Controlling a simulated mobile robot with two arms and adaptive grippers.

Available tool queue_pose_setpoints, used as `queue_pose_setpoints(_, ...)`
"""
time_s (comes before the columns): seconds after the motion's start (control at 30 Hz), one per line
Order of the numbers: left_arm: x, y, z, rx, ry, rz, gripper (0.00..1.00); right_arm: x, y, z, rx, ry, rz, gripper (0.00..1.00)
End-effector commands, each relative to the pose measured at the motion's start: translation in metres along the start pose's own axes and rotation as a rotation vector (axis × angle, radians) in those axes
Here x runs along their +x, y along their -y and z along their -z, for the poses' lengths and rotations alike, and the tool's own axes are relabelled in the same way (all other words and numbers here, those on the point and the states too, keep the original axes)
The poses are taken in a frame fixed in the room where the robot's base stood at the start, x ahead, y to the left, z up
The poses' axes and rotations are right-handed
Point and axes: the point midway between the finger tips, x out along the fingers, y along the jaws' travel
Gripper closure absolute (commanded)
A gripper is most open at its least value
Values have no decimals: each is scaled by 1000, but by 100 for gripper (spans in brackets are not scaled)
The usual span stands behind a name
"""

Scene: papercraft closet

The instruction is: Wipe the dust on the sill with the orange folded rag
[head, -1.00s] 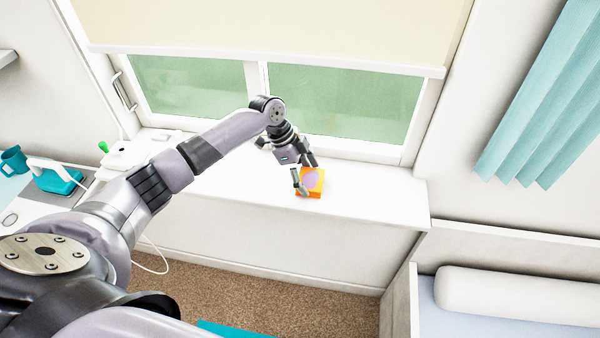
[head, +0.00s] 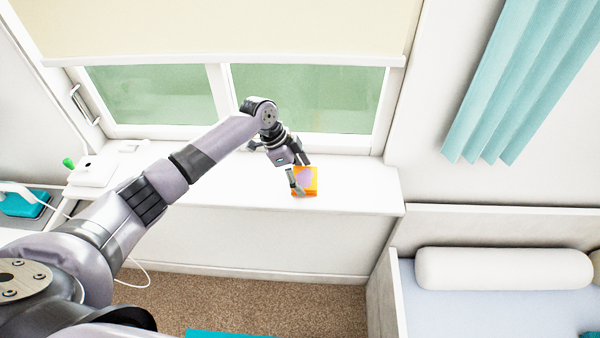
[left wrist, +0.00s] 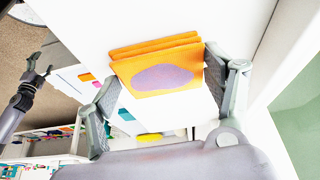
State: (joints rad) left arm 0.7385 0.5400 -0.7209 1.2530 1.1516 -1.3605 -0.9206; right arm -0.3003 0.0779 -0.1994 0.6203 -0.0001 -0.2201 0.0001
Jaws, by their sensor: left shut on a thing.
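The orange folded rag (head: 312,187) is on the white sill (head: 360,190), right of its middle. A lavender patch marks its face. It also shows in the left wrist view (left wrist: 128,68) as stacked orange layers between my fingers. My left gripper (head: 302,174) is shut on the rag, low at the sill; I cannot tell whether the rag presses on the surface. I cannot make out dust on the sill. My right gripper (left wrist: 40,66) seems to show small and dark at the left of the wrist view; its jaws are unclear.
The window (head: 300,95) with a cream blind (head: 220,25) rises behind the sill. A white device (head: 92,172) stands at the sill's left end. A teal curtain (head: 520,80) hangs at right. A bed with a white bolster (head: 500,268) stands at lower right.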

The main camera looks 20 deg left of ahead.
Motion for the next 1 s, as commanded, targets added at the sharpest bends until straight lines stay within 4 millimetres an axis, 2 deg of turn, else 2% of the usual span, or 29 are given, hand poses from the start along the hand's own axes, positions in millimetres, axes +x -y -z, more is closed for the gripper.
queue_pose_setpoints(0.37,-2,0,0,-1,1,0,48,-2,0,0,0,0,0,31)
queue_pose_setpoints(0.67,-30,0,12,0,0,1,48,-28,-1,3,-1,0,0,31)
queue_pose_setpoints(0.87,-45,0,18,0,0,2,48,-33,-2,3,-2,0,-2,31)
queue_pose_setpoints(1.0,-47,0,19,-1,0,1,48,-33,-3,3,-2,0,-3,31)
